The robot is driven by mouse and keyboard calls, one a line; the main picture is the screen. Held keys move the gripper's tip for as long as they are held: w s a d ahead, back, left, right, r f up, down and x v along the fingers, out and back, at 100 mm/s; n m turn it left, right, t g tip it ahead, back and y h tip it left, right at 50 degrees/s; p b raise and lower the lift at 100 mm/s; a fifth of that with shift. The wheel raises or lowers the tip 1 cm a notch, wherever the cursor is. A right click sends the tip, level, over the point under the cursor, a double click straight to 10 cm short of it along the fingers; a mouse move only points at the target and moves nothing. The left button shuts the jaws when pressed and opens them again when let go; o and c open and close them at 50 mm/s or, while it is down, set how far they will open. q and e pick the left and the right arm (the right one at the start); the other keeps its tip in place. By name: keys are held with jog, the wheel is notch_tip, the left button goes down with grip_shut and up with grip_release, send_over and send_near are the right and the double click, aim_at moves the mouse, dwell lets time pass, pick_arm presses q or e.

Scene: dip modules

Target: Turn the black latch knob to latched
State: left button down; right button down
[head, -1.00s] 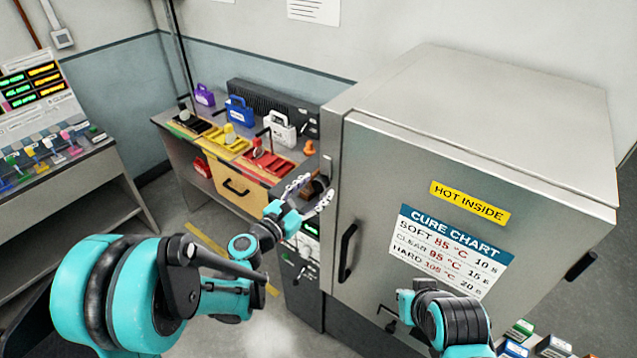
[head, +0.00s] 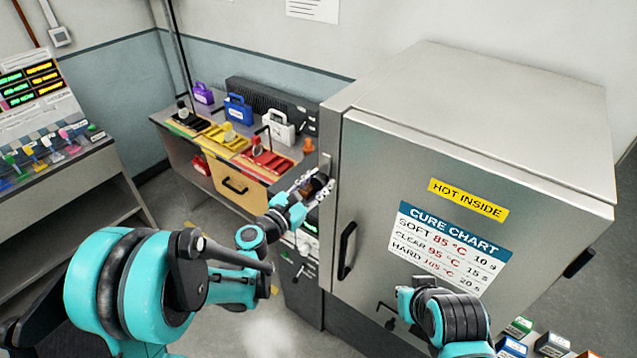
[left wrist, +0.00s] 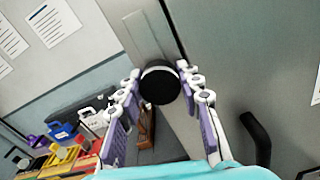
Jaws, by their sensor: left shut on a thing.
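The black latch knob (left wrist: 159,86) is round and sits on the grey metal strip at the left edge of the oven front. In the left wrist view it is between the fingertips of my left gripper (left wrist: 160,80). The fingers touch it from both sides and are shut on it. In the head view my left gripper (head: 316,184) is at the oven's left side, and its fingers largely hide the knob. My right arm shows in front of the oven door; its fingers cannot be made out.
The grey oven door (head: 380,170) has a black handle (head: 346,250) just right of and below my left gripper. A bench (head: 185,150) with coloured trays and cases stands behind to the left. Small boxes (head: 553,345) stand at the lower right. The floor between the benches is clear.

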pick_arm(q)
jog(key=m+b, duration=0.2)
jog(key=m, duration=0.1)
jog(key=shift+f+m, duration=0.1)
jog(key=shift+m, duration=0.3)
jog(key=m+b, duration=0.2)
jog(key=m, duration=0.2)
jog(key=m+b, duration=0.1)
jog(key=m, duration=0.4)
jog(key=m+b, duration=0.1)
jog(key=m, duration=0.3)
jog(key=shift+m, duration=0.4)
jog(key=c, duration=1)
grip_release()
jog(key=shift+s, duration=0.1)
